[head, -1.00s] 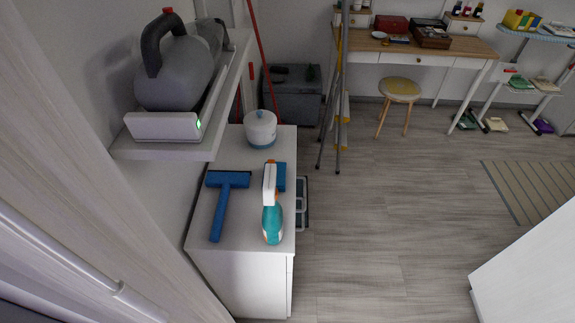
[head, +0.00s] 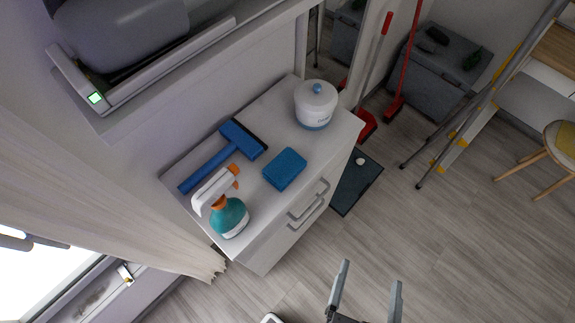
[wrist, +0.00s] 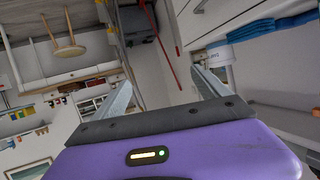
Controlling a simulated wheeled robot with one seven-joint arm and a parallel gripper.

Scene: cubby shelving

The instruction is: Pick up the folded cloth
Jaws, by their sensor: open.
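The folded cloth (head: 285,169) is a small blue square lying flat on top of the white cabinet (head: 262,245), near its front edge. In the wrist view, a blue thing (wrist: 250,31) at the cabinet's edge looks like the cloth. My gripper (head: 371,275) is at the bottom of the head view, in front of the cabinet and apart from the cloth. Its two fingers are spread with nothing between them, as the wrist view also shows (wrist: 160,78).
A blue squeegee (head: 222,153) lies behind the cloth. A teal spray bottle (head: 229,216) stands left of it, and a white lidded jar (head: 315,105) at the right. A shelf (head: 200,62) overhangs the cabinet's back.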

